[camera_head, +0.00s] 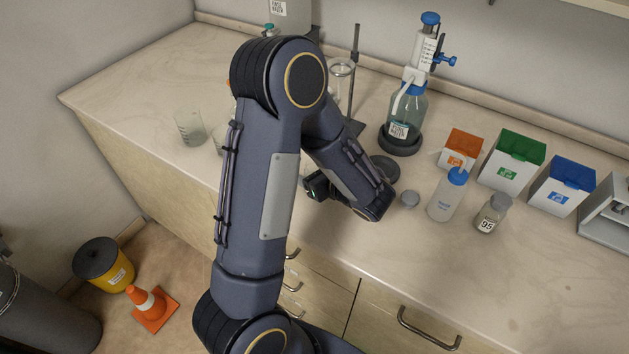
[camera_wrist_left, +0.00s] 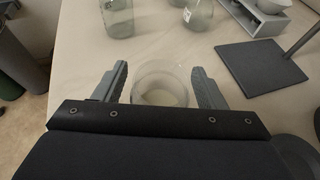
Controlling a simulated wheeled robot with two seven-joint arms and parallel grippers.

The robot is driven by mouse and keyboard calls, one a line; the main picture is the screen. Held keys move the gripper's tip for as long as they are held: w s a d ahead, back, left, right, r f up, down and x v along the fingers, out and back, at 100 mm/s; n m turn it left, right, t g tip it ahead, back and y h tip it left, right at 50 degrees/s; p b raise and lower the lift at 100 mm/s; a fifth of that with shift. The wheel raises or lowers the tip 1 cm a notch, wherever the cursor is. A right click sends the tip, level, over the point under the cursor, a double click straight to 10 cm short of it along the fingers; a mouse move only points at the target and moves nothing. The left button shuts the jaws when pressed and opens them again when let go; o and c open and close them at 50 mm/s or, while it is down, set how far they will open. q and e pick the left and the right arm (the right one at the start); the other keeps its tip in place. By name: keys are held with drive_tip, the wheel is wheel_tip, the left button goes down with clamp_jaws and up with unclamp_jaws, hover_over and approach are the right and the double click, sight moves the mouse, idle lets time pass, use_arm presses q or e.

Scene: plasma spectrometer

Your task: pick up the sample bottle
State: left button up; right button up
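In the left wrist view, my left gripper (camera_wrist_left: 159,70) is open. A round clear glass vessel (camera_wrist_left: 160,84) with a pale bottom lies between its fingers in the picture. I cannot tell whether either finger touches it, or whether it is the sample bottle. In the head view, my arm hides the gripper fingers and this vessel. A small grey-capped bottle labelled 95 (camera_head: 487,218) stands upright at the right of the counter, away from my arm. My right gripper is not in view.
A stand with a dark square base (camera_wrist_left: 262,66) is right of the gripper. Glass vessels (camera_wrist_left: 118,20) (camera_wrist_left: 198,15) stand beyond it. On the counter are a beaker (camera_head: 189,127), a blue-capped wash bottle (camera_head: 445,201), a dispenser bottle (camera_head: 406,107) and boxes (camera_head: 510,164). The front right counter is clear.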

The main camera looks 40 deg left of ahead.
use_arm(q)
drive_tip(key=c, duration=0.9)
